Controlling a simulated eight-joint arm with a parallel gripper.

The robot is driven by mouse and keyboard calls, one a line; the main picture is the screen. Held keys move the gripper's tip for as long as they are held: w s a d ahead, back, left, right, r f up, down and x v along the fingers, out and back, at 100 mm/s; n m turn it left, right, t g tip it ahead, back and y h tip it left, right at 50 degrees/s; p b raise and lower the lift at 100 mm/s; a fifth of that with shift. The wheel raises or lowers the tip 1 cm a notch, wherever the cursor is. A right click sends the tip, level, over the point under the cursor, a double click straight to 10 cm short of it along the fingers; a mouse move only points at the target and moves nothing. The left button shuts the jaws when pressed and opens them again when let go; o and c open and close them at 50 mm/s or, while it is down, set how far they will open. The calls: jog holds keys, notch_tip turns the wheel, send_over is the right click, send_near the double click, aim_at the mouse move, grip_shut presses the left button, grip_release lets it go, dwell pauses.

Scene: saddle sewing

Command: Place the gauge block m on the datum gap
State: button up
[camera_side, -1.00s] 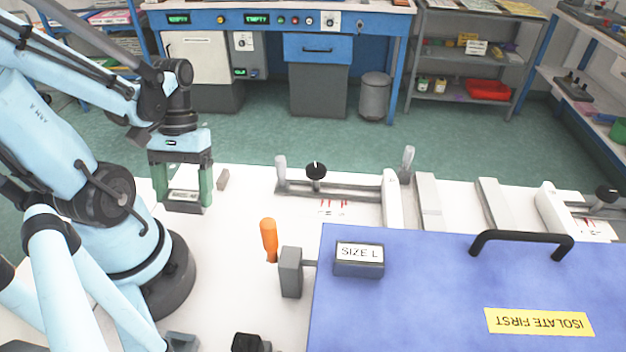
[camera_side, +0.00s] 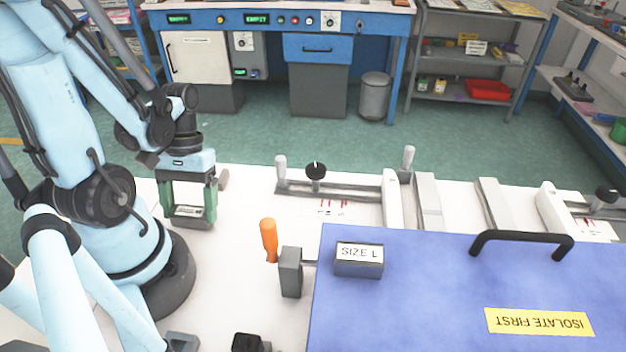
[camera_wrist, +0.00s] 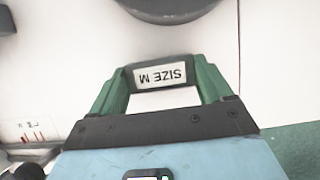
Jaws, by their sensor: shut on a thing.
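My gripper (camera_side: 190,214) has green fingers and is at the left of the white table in the side view. It is shut on the gauge block m (camera_wrist: 161,74), a dark grey block with a white label reading "SIZE M" upside down in the wrist view. The block sits between the fingertips, low by the table; I cannot tell whether it touches the table. Pale upright bars (camera_side: 428,200) with gaps between them stand right of centre, behind the blue panel. I cannot tell which gap is the datum gap.
An orange handle (camera_side: 269,240) stands by a grey post (camera_side: 291,272). A small grey-brown block (camera_side: 223,179) is just behind my gripper.

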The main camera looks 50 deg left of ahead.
jog(key=shift+f, duration=0.15)
jog(key=o, duration=1.5)
jog(key=v, duration=1.1)
jog(key=shift+r, duration=0.35)
jog(key=shift+w+a+r, duration=0.1)
jog(key=shift+r, duration=0.15)
jog(key=c, duration=0.6)
